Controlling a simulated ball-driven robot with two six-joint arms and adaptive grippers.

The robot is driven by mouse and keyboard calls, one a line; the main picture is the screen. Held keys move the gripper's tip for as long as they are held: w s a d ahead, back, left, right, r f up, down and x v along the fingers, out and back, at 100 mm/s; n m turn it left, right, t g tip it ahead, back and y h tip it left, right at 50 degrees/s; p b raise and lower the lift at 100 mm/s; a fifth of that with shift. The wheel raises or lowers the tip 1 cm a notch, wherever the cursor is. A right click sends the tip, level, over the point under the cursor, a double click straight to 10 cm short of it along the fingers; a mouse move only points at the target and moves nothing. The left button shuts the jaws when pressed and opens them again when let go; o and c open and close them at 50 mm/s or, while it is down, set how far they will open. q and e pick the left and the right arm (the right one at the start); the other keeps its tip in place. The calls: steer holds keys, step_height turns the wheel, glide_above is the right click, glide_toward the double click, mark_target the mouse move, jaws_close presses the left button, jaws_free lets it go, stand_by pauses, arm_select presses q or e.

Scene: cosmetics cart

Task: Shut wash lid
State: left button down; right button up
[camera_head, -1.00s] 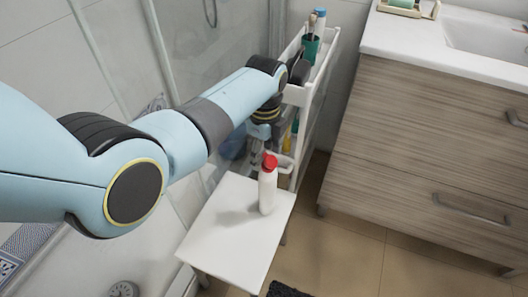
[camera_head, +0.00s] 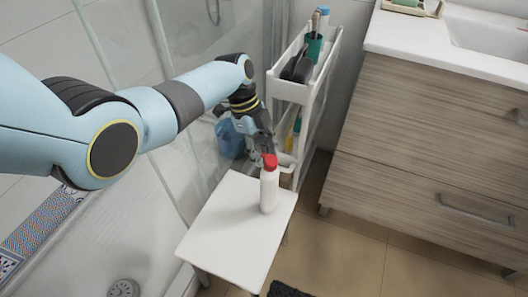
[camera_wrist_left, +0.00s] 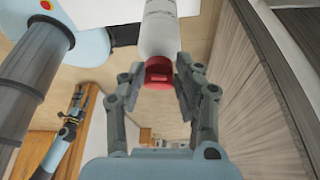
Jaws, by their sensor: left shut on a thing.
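The wash bottle (camera_head: 269,192) is white and stands upright on the small white table (camera_head: 225,235). Its red lid (camera_head: 270,160) is on top. My left gripper (camera_head: 265,146) reaches down to the lid from behind. In the left wrist view the red lid (camera_wrist_left: 158,72) sits between the fingertips of the left gripper (camera_wrist_left: 160,70), which is shut on it. The white bottle body (camera_wrist_left: 158,30) extends beyond. I cannot tell whether the lid is fully closed. My right gripper (camera_wrist_left: 76,104) shows small at the left of the wrist view; its jaw state is unclear.
A white cart (camera_head: 291,92) with a green cup (camera_head: 314,46) and a dark item stands behind the table. A blue object (camera_head: 230,139) is behind the arm. A wooden vanity (camera_head: 430,150) stands at right. Most of the table top is bare.

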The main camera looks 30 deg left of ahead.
arm_select(q)
steer(key=shift+f, duration=0.1)
steer(key=c, duration=0.9)
jaws_free()
steer(key=v, duration=1.2)
steer(key=shift+a, duration=0.3)
